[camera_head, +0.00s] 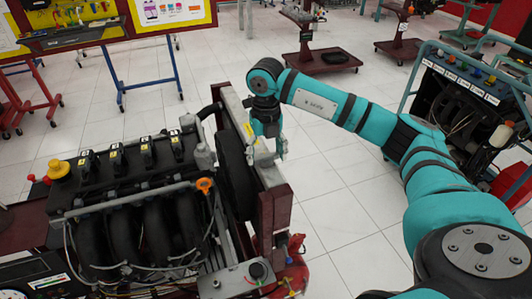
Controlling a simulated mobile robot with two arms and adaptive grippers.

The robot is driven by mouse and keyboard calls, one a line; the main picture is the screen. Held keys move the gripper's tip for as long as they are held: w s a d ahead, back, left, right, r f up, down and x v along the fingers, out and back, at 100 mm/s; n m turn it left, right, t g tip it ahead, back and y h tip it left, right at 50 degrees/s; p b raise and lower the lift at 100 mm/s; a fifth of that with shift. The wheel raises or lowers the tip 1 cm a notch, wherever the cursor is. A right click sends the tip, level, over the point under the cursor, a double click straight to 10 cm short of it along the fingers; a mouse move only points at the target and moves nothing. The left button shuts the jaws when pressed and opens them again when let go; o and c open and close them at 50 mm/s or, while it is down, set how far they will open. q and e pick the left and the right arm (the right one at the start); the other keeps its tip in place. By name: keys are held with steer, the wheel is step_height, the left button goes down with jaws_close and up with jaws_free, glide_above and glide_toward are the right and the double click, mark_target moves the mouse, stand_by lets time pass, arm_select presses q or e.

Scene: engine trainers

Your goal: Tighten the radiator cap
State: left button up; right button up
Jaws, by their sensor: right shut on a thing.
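The engine trainer (120,200) stands on the left, with a dark engine block. Its radiator's grey top bar (236,110) runs along the engine's right side in a dark red frame (274,215). My right gripper (265,155) points down over this bar, its fingers low against the top. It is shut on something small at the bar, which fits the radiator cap. The cap itself is hidden by the fingers, so its seating cannot be seen. My left gripper is not in view.
A yellow cap (59,170) and an orange dipstick handle (205,185) sit on the engine. A black cap (257,270) is near the front. Another trainer (465,95) stands at the right. White tiled floor (340,200) lies open between.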

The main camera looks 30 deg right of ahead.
mark_target(266, 155)
steer(key=shift+r, duration=0.15)
steer(key=o, duration=1.2)
step_height(266, 155, up, 12)
stand_by(0.4)
